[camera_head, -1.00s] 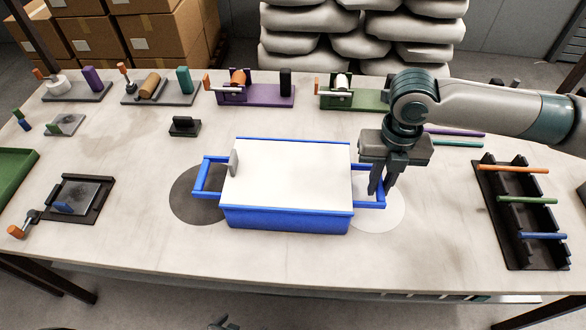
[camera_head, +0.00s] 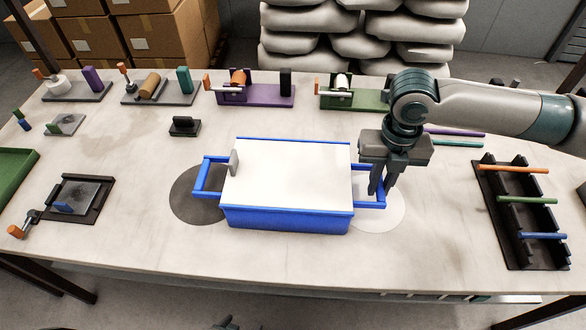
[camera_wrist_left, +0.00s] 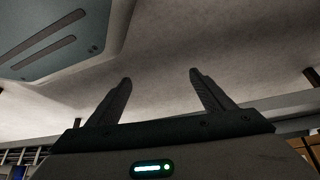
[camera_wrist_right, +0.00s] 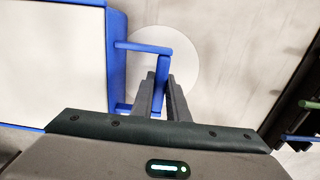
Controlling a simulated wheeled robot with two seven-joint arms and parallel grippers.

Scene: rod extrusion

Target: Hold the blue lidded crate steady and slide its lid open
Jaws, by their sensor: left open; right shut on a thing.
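The blue crate (camera_head: 286,219) stands on the table with its white lid (camera_head: 290,176) covering the top. A grey upright tab (camera_head: 234,162) stands at the lid's left end. Blue loop handles stick out at the left (camera_head: 198,178) and right (camera_head: 368,168) sides. My right gripper (camera_head: 381,192) is shut on the right handle; the right wrist view shows the fingers (camera_wrist_right: 163,95) around the handle's outer bar (camera_wrist_right: 163,70). My left gripper is out of the head view's clear sight; in the left wrist view its fingers (camera_wrist_left: 161,88) are spread apart and empty.
A dark disc (camera_head: 190,205) and a white disc (camera_head: 388,212) lie under the handles. A black rack (camera_head: 520,232) with coloured rods is at the right. Several small fixtures line the back, and a small black block (camera_head: 185,127) sits behind the crate. The front table strip is clear.

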